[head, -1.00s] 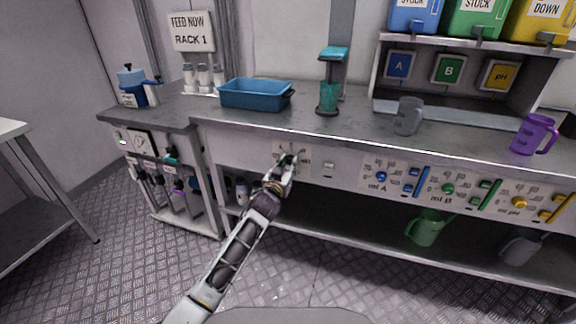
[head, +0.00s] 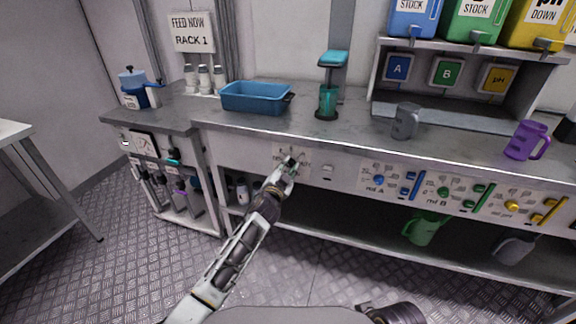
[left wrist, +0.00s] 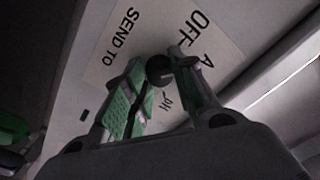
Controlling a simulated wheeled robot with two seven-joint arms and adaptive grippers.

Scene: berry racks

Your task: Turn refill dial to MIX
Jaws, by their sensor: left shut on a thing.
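The dial is a dark round knob (left wrist: 159,70) on a pale label plate on the bench's front panel. The label plate (left wrist: 205,50) shows the words OFF and SEND TO, plus an A and what looks like pH; I see no readable MIX. My left gripper (head: 290,164) is at this plate in the head view. In the left wrist view its green-padded fingers (left wrist: 156,78) are closed on the knob from both sides. The fingers hide part of the plate, and I cannot tell which mark the dial points to.
A blue tray (head: 257,98), a teal dispenser (head: 328,100), a grey jug (head: 405,121) and a purple jug (head: 528,140) stand on the bench above. A small white switch (head: 327,171) and coloured dial panels (head: 440,193) lie to the right. A green can (head: 425,228) is below.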

